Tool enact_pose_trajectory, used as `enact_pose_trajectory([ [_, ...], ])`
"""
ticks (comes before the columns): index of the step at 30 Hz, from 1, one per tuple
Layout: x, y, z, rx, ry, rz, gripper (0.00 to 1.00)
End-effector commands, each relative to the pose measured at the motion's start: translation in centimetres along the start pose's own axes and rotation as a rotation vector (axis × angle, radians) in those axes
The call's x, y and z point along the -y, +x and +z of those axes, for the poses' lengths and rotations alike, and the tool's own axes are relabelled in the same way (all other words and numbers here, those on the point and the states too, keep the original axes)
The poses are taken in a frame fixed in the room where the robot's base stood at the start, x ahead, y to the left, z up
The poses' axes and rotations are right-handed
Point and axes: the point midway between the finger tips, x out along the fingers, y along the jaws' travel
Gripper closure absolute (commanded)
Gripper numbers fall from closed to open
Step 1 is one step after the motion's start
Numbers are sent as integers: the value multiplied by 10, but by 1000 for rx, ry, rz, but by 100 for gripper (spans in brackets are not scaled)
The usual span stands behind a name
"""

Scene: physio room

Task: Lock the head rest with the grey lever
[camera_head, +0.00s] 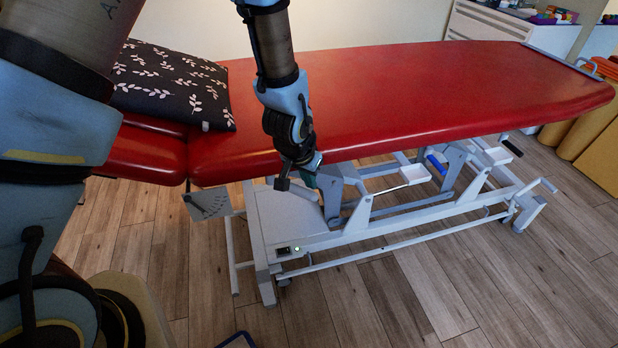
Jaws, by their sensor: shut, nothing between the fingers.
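My gripper (304,170) is shut and empty, low at the near side of the red treatment table (400,93), just under the edge of its top. Beside its tip, a pale rod (303,191) with a dark grey end (282,184) slants over the white base; this looks like the grey lever. I cannot tell whether the gripper touches it, as the wrist hides part of this spot. The head rest (145,152) is the red section at the left, partly hidden by my arm. A plate with markings (208,203) hangs below the joint.
A dark leaf-patterned pillow (172,85) lies across the head end. The white frame (345,235) has other levers, one with a blue grip (436,165) and one with a black grip (512,147). The wooden floor (400,290) in front is mostly clear.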

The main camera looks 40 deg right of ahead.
Motion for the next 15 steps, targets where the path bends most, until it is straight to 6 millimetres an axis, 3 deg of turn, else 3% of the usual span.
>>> enact_pose_trajectory([
  [15, -1, -2, 6, 1, 53, 21, 100],
])
